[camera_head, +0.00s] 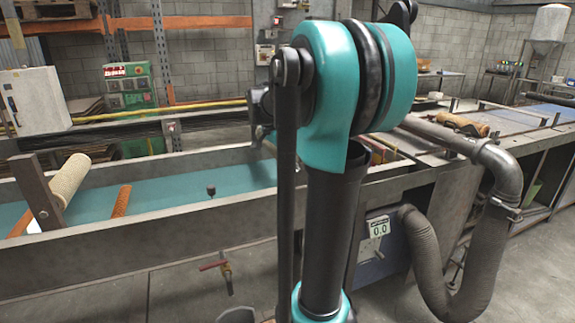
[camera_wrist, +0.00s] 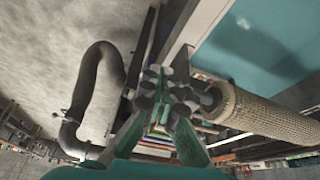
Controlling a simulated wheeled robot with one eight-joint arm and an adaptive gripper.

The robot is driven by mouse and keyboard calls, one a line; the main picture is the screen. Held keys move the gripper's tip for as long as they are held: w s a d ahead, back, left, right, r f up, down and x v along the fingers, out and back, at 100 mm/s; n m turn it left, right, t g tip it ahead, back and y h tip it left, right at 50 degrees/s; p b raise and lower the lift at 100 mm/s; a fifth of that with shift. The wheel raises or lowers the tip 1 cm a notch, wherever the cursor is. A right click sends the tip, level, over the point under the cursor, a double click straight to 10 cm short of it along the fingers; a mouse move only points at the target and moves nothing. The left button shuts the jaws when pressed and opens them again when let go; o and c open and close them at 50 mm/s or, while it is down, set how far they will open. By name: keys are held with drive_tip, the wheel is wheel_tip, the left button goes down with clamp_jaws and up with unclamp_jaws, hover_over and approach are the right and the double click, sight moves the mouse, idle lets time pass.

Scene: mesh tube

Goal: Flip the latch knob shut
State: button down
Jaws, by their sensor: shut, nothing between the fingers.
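I cannot clearly pick out a latch knob in either view; my arm hides part of the bench in the head view. A small dark knob on a short stem (camera_head: 211,189) stands over the teal bed of the long trough, but I cannot tell whether it is the latch. My gripper (camera_wrist: 166,92) is in the wrist view, with its green fingers brought together and nothing between them. Its dark fingertips appear in front of the trough's edge, beside the mesh roll (camera_wrist: 268,116). Contact cannot be judged. The gripper is hidden in the head view.
The metal trough (camera_head: 130,252) runs across the left, with a mesh-covered roller (camera_head: 70,178) at its end. A thick ribbed hose (camera_head: 440,275) hangs at right and shows in the wrist view (camera_wrist: 92,95).

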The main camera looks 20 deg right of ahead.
drive_tip(key=shift+s+d, duration=0.1)
drive_tip(key=shift+d, duration=0.05)
drive_tip(key=shift+s+d+n+t+y, duration=0.15)
drive_tip(key=shift+d+n+t, duration=0.2)
drive_tip(key=shift+n, duration=0.55)
drive_tip(key=shift+s+d+n+t+y, duration=0.15)
drive_tip(key=shift+d+n+t, duration=0.2)
drive_tip(key=shift+n, duration=0.55)
drive_tip(key=d+n+y, duration=0.1)
drive_tip(key=n, duration=0.2)
drive_tip(key=w+d+n+t+y, duration=0.1)
drive_tip(key=n, duration=0.2)
drive_tip(key=d+n+t, duration=0.1)
drive_tip(key=d+n, duration=0.1)
drive_tip(key=n, duration=0.1)
drive_tip(key=shift+w+n+y, duration=0.3)
drive_tip(key=shift+w+y, duration=0.1)
drive_tip(key=shift+w+d, duration=0.1)
drive_tip(key=shift+d, duration=0.1)
drive_tip(key=shift+w+a, duration=0.5)
drive_tip(key=shift+a, duration=0.15)
drive_tip(key=shift+s, duration=0.15)
